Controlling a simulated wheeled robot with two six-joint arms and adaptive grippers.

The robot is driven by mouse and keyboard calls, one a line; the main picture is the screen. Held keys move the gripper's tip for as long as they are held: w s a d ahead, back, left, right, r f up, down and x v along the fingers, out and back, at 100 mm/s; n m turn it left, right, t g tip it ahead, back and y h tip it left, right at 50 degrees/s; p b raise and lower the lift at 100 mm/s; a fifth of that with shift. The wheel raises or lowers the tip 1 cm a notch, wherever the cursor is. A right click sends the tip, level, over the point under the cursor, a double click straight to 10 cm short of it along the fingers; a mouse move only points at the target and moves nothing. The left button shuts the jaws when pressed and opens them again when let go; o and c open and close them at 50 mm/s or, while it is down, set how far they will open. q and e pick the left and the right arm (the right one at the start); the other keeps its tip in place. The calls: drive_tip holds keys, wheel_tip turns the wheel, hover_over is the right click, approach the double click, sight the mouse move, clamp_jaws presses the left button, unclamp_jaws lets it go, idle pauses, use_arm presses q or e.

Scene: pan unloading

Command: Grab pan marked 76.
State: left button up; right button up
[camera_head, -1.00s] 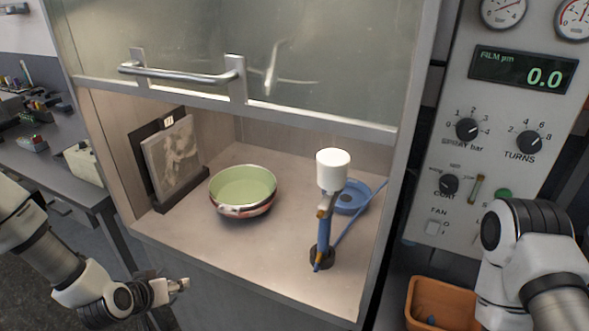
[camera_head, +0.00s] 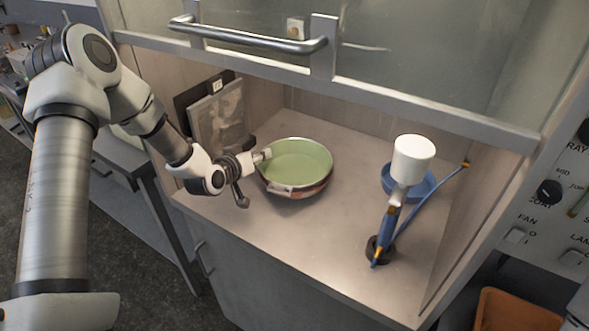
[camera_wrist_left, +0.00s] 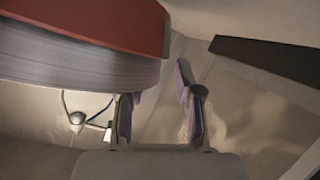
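A round pan (camera_head: 297,165) with a pale green inside and a reddish-brown outer wall stands on the floor of the open cabinet. No number 76 can be read on it. My left gripper (camera_head: 254,175) is at the pan's left side, close to its rim. In the left wrist view the two fingers (camera_wrist_left: 158,105) are spread apart with nothing clearly between them. The pan's red band and grey ridged side (camera_wrist_left: 80,60) fill the upper left there, close to one finger. I cannot tell whether they touch. My right gripper is out of view.
A dark panel with a small tag and a grey picture plate (camera_head: 220,122) stand left of the pan. A blue spray gun with a white cup (camera_head: 413,160) stands to the right, before a blue dish (camera_head: 424,184). The raised glass sash with handle (camera_head: 250,38) hangs above.

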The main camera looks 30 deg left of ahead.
use_arm(q)
drive_tip(key=shift+s+d+r, duration=0.15)
drive_tip(key=shift+s+r, duration=0.05)
drive_tip(key=shift+s, duration=0.05)
drive_tip(key=shift+c, duration=0.7)
drive_tip(key=shift+f, duration=0.1)
clamp_jaws()
